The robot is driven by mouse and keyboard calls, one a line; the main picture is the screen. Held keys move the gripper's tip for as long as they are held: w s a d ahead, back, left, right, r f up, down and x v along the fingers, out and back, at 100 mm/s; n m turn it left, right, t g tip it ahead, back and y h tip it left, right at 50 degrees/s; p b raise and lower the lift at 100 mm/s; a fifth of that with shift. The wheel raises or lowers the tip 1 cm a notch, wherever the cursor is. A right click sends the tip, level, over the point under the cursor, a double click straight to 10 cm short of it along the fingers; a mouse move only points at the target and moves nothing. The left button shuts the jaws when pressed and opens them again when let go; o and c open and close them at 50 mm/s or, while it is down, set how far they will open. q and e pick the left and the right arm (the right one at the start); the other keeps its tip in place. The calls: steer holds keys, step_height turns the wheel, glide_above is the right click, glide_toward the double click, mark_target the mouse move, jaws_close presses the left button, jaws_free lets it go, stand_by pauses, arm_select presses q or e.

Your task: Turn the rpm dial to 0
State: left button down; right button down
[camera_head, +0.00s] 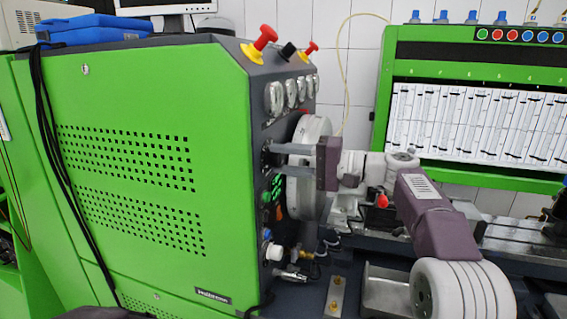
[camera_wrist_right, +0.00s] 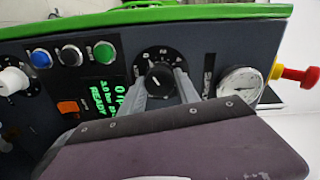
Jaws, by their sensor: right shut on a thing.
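The rpm dial (camera_wrist_right: 158,76) is a black round knob on a dark scale plate with white marks, on the dark control panel. In the right wrist view, the two grey fingers of my right gripper (camera_wrist_right: 163,84) stand on either side of the knob and are shut on it. In the head view, my right gripper (camera_head: 268,154) reaches left to the panel, and its fingers hide the dial there. The exact dial setting is hard to read.
A green-text display (camera_wrist_right: 104,92) showing "READY" sits beside the dial, with blue, grey and green buttons above it. A pressure gauge (camera_wrist_right: 240,84) and a red knob (camera_wrist_right: 300,76) are to the right. A large pale wheel (camera_head: 311,190) stands close to my right gripper.

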stand_by(0.4)
steer(key=c, duration=0.9)
jaws_free()
steer(key=v, duration=0.9)
